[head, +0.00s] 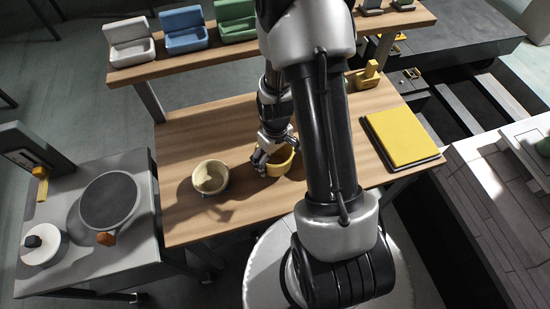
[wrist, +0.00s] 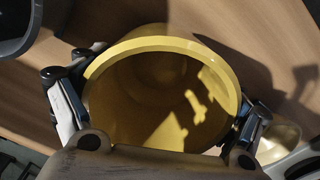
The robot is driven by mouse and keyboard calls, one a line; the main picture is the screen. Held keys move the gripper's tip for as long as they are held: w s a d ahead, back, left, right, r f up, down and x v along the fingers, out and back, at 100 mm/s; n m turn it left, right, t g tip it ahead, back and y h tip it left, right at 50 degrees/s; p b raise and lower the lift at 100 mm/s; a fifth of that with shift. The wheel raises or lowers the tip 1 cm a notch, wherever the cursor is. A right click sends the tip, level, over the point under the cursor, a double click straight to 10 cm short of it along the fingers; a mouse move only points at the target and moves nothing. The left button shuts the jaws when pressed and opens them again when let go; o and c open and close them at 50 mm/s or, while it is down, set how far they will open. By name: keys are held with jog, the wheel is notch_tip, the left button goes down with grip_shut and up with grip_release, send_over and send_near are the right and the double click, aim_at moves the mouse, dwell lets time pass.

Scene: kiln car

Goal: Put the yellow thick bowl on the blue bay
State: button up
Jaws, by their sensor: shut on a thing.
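The yellow thick bowl (head: 282,162) is at the middle of the wooden table, partly behind my gripper (head: 267,155) in the head view. In the wrist view the bowl (wrist: 165,95) fills the middle, its opening facing the camera. My gripper (wrist: 158,118) is shut on it, with a finger at either side. I cannot tell whether its base touches the table. The blue bay (head: 186,38) is an open, empty-looking blue holder on the raised shelf at the back, between a white bay and a green bay.
A cream bowl (head: 210,177) stands left of the yellow bowl. The white bay (head: 130,48) and green bay (head: 236,28) flank the blue one on the shelf (head: 160,70). A yellow slab (head: 401,137) lies at the table's right. A grey side table (head: 138,245) holds a round disc.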

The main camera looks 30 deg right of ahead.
jog(key=shift+r, duration=0.1)
jog(key=o, duration=1.2)
